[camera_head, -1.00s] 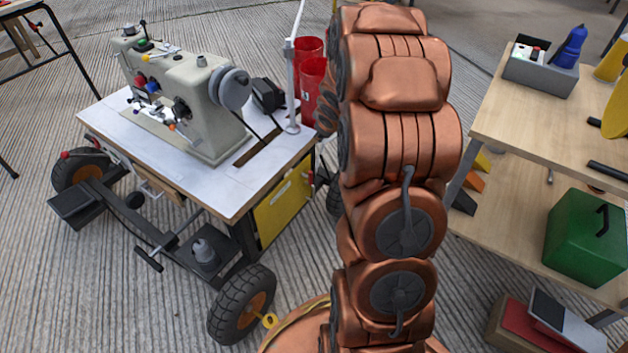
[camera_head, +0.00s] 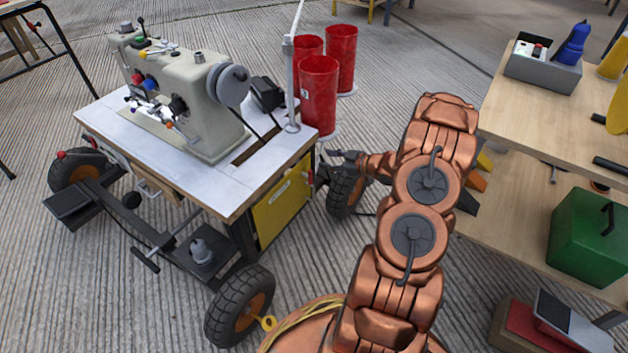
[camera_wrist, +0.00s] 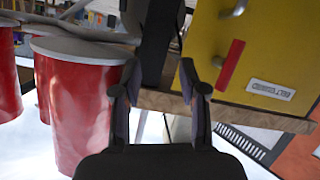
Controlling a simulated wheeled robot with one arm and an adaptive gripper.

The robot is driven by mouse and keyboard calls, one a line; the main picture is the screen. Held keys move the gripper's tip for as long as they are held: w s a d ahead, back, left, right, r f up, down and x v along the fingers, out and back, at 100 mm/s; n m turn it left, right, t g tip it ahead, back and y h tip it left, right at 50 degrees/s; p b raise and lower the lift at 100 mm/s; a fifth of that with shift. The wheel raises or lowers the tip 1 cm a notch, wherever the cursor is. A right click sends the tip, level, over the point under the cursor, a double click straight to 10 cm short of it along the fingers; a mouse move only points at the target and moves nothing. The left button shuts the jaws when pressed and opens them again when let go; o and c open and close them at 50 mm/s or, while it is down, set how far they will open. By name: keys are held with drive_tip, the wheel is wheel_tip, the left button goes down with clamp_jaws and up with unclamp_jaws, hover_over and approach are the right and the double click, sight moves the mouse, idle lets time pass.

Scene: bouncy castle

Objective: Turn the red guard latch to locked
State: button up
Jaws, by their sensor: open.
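The red guard latch (camera_wrist: 232,65) is a short red bar on the yellow belt guard (camera_wrist: 270,45), in the wrist view. It stands nearly upright there, tilted slightly, beside a white label (camera_wrist: 270,90) that reads upside down. The yellow guard (camera_head: 283,208) hangs under the sewing table's right side in the head view. My gripper (camera_head: 338,156) is just right of it, low beside the table. In the wrist view my gripper (camera_wrist: 158,78) is open and empty, with the latch to the right of its right finger, apart from it. Whether the latch is locked I cannot tell.
A black wheel (camera_head: 345,190) is under my gripper. A wooden shelf (camera_head: 500,120) stands at the right. Ribbed floor lies between.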

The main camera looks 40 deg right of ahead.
sight(306, 175)
drive_tip(key=s+a+f+t+y+b, duration=0.1)
drive_tip(key=s+a+f+t+y, duration=0.2)
drive_tip(key=s, duration=0.4)
drive_tip(key=w+a+y+b, duration=0.1)
drive_tip(key=w+a+b, duration=0.2)
drive_tip(key=w, duration=0.3)
drive_tip(key=shift+a+n+g, duration=0.3)
drive_tip(key=shift+a, duration=0.45)
drive_tip(key=shift+r, duration=0.1)
